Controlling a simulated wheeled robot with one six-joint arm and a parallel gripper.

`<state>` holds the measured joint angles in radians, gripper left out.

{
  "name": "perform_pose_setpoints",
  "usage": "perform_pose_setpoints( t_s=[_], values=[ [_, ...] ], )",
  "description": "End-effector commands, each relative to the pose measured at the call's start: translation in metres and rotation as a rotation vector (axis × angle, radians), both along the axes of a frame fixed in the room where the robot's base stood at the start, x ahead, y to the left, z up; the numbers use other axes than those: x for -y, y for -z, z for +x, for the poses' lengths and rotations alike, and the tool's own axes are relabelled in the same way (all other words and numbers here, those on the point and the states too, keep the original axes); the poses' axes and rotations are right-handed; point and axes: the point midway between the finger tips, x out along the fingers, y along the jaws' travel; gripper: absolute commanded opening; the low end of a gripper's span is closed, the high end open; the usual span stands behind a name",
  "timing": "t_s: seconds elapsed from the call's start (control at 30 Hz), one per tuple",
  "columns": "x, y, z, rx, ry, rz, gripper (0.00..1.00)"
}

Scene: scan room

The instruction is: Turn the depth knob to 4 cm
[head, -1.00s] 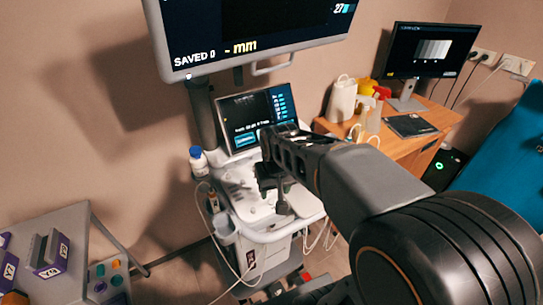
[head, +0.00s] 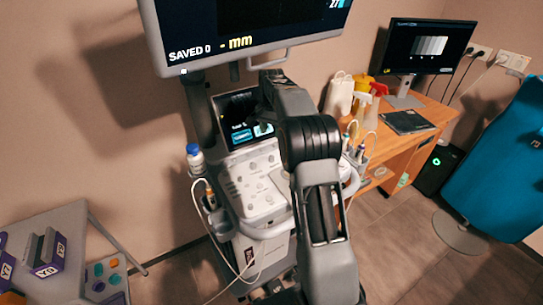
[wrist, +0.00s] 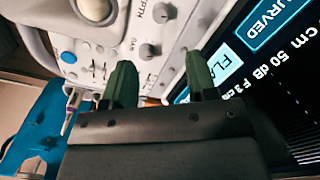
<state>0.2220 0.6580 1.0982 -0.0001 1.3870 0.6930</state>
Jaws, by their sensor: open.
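The control panel (head: 250,185) of the ultrasound cart carries several small knobs; in the head view they are too small to tell apart. In the wrist view a grey knob (wrist: 161,13) sits at the top beside partly cut-off lettering ending in "PTH". A second grey knob (wrist: 147,51) is below it, with small lettering beside it. My gripper (wrist: 160,72) is open and empty, its two green fingers apart above the panel near the touch screen (wrist: 245,55). No finger visibly holds a knob. In the head view my arm hides part of the touch screen (head: 230,108).
A large monitor (head: 250,30) reading "SAVED 0" and "- mm" hangs over the cart. A blue-capped bottle (head: 195,158) stands at the panel's left. A wooden desk (head: 425,140) with bottles and a second monitor (head: 425,50) is at right. A grey stand (head: 60,240) is lower left.

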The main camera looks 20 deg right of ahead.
Motion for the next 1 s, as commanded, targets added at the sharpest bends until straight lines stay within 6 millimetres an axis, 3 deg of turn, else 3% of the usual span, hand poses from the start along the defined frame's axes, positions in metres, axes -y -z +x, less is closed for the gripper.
perform_pose_setpoints(
  t_s=[0.3, 0.5, 0.73, 1.0],
  values=[
    [-0.001, 0.063, -0.001, -0.003, -0.003, 0.001, 0.53],
    [-0.001, 0.093, -0.001, -0.001, -0.004, 0.0, 0.53],
    [0.0, 0.113, 0.0, 0.0, -0.004, 0.0, 0.53],
    [0.0, 0.118, 0.0, 0.002, -0.004, -0.001, 0.53]
  ],
)
